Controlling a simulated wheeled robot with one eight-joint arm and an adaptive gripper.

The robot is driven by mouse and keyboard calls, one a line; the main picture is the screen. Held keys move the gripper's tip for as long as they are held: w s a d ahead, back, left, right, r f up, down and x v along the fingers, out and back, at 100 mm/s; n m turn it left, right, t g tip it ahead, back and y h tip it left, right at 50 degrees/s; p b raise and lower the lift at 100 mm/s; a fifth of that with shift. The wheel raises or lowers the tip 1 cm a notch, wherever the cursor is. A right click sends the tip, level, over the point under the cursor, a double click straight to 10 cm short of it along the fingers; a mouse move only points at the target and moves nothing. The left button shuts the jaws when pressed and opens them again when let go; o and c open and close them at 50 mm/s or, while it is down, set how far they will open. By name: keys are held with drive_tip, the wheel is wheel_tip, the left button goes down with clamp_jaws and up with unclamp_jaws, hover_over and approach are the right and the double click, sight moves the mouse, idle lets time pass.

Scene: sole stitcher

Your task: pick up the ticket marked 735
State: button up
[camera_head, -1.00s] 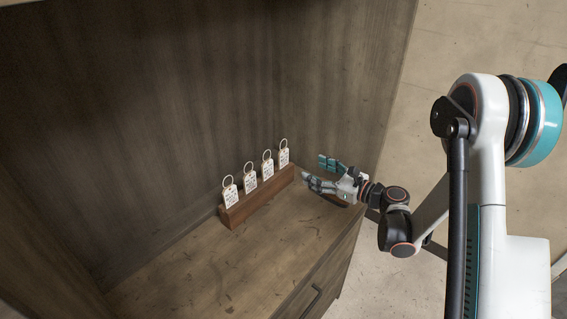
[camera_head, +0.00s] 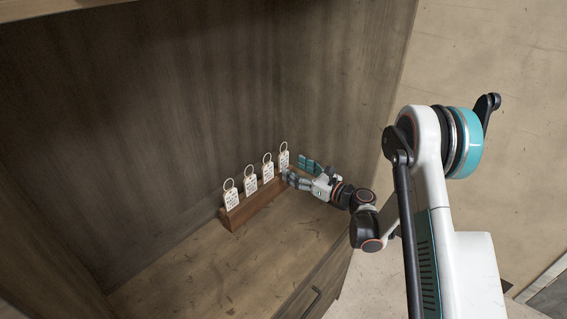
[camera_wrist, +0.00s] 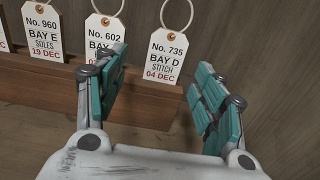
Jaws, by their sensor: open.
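The ticket marked 735 (camera_wrist: 165,54) is a white tag with a wire loop, reading "BAY D STITCH 04 DEC" in the wrist view. It stands upright in a wooden holder (camera_wrist: 150,108). In the head view this ticket (camera_head: 284,160) is the rightmost in the row. My gripper (camera_wrist: 160,90) is open, with teal finger pads on both sides; it also shows in the head view (camera_head: 294,171). In the wrist view, ticket 735 appears between the two fingers and beyond them. Nothing is between the pads.
Ticket 602 (camera_wrist: 104,36) stands just left of 735, partly behind my left finger. Ticket 960 (camera_wrist: 43,32) is further left, with another ticket at the edge. The cabinet's back wall (camera_head: 180,110) is close behind the holder. The shelf front (camera_head: 250,262) is clear.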

sight(284, 162)
drive_tip(key=b+x, duration=0.1)
drive_tip(key=x, duration=0.1)
drive_tip(key=b+x, duration=0.1)
drive_tip(key=x, duration=0.1)
drive_tip(key=shift+w+d+f, duration=0.1)
drive_tip(key=shift+w+f, duration=0.15)
drive_tip(key=shift+w, duration=0.15)
drive_tip(key=shift+w+a+r, duration=0.1)
drive_tip(key=shift+w+a, duration=0.15)
drive_tip(key=shift+a, duration=0.1)
drive_tip(key=c, duration=0.9)
